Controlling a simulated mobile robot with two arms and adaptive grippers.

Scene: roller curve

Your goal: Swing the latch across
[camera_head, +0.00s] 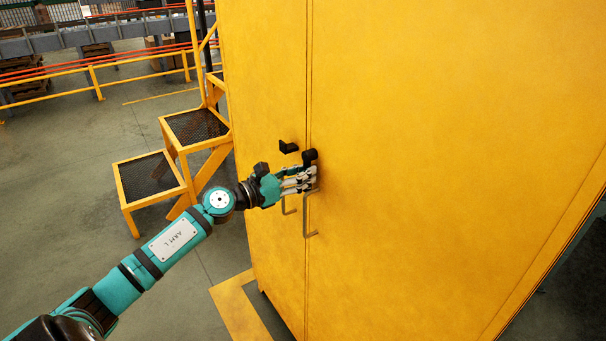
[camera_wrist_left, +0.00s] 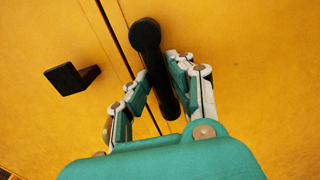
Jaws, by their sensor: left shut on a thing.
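The black latch (camera_wrist_left: 148,45) is a bar with a round pivot end, mounted on the yellow cabinet just right of the seam between its doors. In the wrist view the bar runs down from the pivot, tilted slightly. My left gripper (camera_wrist_left: 163,88) is shut on the bar, with fingers on both sides of it. In the head view the latch (camera_head: 309,157) shows only in part, as my left gripper (camera_head: 304,178) covers the rest. A black catch (camera_wrist_left: 73,78) stands on the left door, apart from the latch; the head view shows it too (camera_head: 288,147). My right gripper is not in view.
The tall yellow cabinet (camera_head: 440,120) fills the right side. Two door handles (camera_head: 308,222) sit just below my left gripper. Yellow steps with dark mesh treads (camera_head: 148,176) stand left of the cabinet. Open floor (camera_head: 60,170) lies farther left, with yellow railings behind.

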